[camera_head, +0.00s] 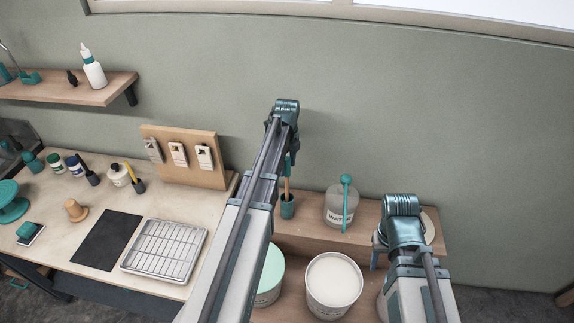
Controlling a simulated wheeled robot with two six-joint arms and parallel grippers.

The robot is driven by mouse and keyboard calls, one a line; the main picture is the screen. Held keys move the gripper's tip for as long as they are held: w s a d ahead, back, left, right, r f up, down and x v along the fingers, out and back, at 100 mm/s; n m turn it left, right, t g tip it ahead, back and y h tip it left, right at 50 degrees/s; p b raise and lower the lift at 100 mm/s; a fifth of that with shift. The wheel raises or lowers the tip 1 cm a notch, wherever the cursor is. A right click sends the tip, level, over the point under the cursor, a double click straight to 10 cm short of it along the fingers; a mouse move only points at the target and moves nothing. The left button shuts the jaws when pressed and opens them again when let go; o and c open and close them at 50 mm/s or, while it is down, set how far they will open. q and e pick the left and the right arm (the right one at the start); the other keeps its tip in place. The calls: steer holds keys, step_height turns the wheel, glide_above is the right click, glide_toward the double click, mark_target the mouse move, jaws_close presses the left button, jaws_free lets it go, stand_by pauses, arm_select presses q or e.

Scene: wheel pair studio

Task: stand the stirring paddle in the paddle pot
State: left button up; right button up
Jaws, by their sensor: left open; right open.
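A cream bucket (334,283) and a mint-topped bucket (268,275) stand in front. The worktable at left holds a wire rack (165,250), a dark mat (106,240) and a pegboard (185,155).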

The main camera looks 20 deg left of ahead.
arm_select(q)
step_height(320, 180, up, 9)
steer(key=p, duration=0.8)
steer(key=s+d+n+y, duration=0.1)
steer(key=s+d+n, duration=1.5)
steer(key=s+d, duration=0.6)
steer(key=shift+s+d+n, duration=0.35)
steer(key=shift+d+n, duration=0.05)
steer(key=shift+d, duration=1.45)
arm_select(e)
step_height(320, 180, up, 9)
arm_select(q)
steer(key=shift+s, duration=0.15)
arm_select(e)
steer(key=shift+s, duration=0.15)
